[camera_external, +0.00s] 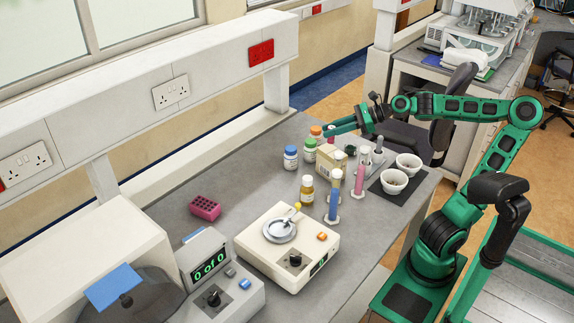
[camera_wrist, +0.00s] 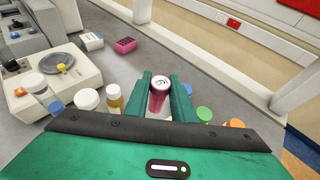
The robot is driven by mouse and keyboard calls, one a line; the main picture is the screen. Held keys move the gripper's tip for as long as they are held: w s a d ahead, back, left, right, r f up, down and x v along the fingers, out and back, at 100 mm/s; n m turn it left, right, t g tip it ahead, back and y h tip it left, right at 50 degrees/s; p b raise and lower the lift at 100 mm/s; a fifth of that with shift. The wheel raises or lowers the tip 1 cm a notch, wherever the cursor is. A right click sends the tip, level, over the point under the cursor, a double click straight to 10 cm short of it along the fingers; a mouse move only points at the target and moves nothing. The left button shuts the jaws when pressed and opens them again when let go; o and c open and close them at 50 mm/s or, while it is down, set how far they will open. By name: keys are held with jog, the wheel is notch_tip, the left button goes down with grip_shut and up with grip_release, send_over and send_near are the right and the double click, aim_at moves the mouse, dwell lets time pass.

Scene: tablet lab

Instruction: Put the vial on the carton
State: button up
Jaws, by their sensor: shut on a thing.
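My gripper (camera_external: 330,126) is shut on the vial (camera_external: 331,134), a small dark-red tube. In the wrist view the vial (camera_wrist: 159,92) stands between my two green fingers, its pale, marked top facing the camera. The carton (camera_external: 331,160) is a cream box on the grey bench, among the bottles. In the external view the vial appears just above the carton's far side. I cannot tell whether the vial's bottom touches the carton. In the wrist view a pale patch, perhaps the carton, shows below the vial, and my gripper body hides much there.
Bottles with blue (camera_external: 290,158), green (camera_external: 310,150) and orange (camera_external: 316,132) caps crowd the carton's left. An amber bottle (camera_external: 307,188), a blue cylinder (camera_external: 334,202) and a pink cylinder (camera_external: 360,176) stand in front. White bowls (camera_external: 394,182) lie right.

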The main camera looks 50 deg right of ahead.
jog(key=d, duration=0.1)
jog(key=w+d+f, duration=0.1)
jog(key=d+f, duration=0.1)
jog(key=d, duration=0.1)
jog(key=shift+w+f, duration=0.25)
jog(key=shift+f, duration=2.05)
jog(key=shift+f, duration=0.1)
jog(key=o, duration=1)
jog(key=shift+s+d+r, duration=0.1)
jog(key=shift+d+r, duration=0.05)
jog(key=shift+r, duration=0.05)
jog(key=v, duration=1.1)
jog(key=shift+s+d+r, duration=0.1)
jog(key=shift+s+d, duration=0.1)
jog(key=shift+s, duration=0.1)
